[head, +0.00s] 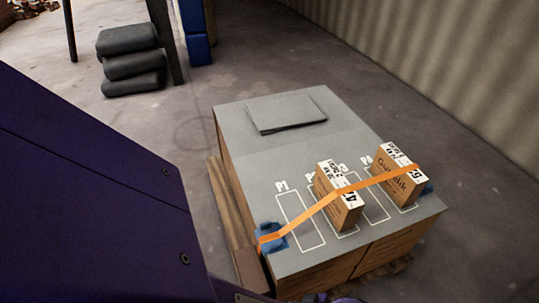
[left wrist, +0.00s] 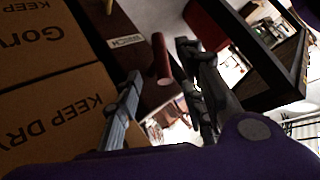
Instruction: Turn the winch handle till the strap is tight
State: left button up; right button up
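The orange strap (head: 320,205) runs from a blue fitting (head: 271,238) at the left of the grey top, over two upright cartons, to a blue fitting at the right edge. It looks fairly straight, but I cannot tell how tight it is. In the left wrist view, the dark red winch handle (left wrist: 161,58) stands out near a label reading WINCH (left wrist: 126,41). My left gripper (left wrist: 160,62) is open, its fingers on either side of the handle, with gaps showing. The winch is hidden in the head view. My right gripper is not in view.
Large brown boxes (left wrist: 45,100) are close to my left gripper. Dark stacked bags (head: 131,60) lie on the floor.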

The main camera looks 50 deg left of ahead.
pick_arm(q)
jog(key=v, duration=0.7)
jog(key=shift+w+d, duration=0.1)
